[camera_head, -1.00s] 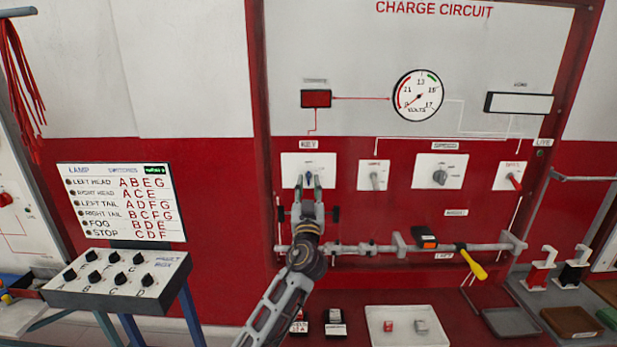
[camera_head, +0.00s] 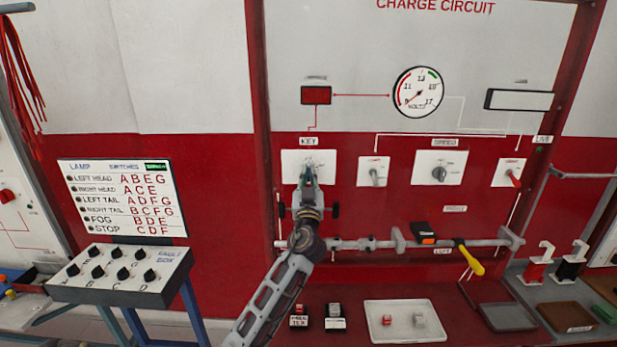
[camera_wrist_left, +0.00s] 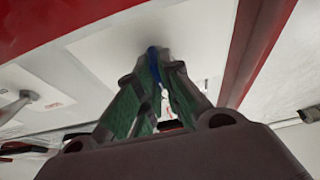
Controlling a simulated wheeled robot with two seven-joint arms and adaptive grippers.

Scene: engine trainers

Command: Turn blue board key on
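The white key plate (camera_head: 292,164) sits under the KEY label (camera_head: 309,141) on the red lower half of the CHARGE CIRCUIT board. My left gripper (camera_head: 309,168) is up against this plate and hides most of the key in the head view. In the left wrist view, the blue key (camera_wrist_left: 153,55) shows between the green-padded fingertips of my left gripper (camera_wrist_left: 155,68). The fingers are drawn together on it. My right gripper is not in view.
To the right are a small switch plate (camera_head: 373,171), a knob plate (camera_head: 439,167) and a red-lever plate (camera_head: 509,172). A grey rail (camera_head: 375,244) with a yellow-handled tool (camera_head: 473,264) runs below. A fault box (camera_head: 120,272) stands at left.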

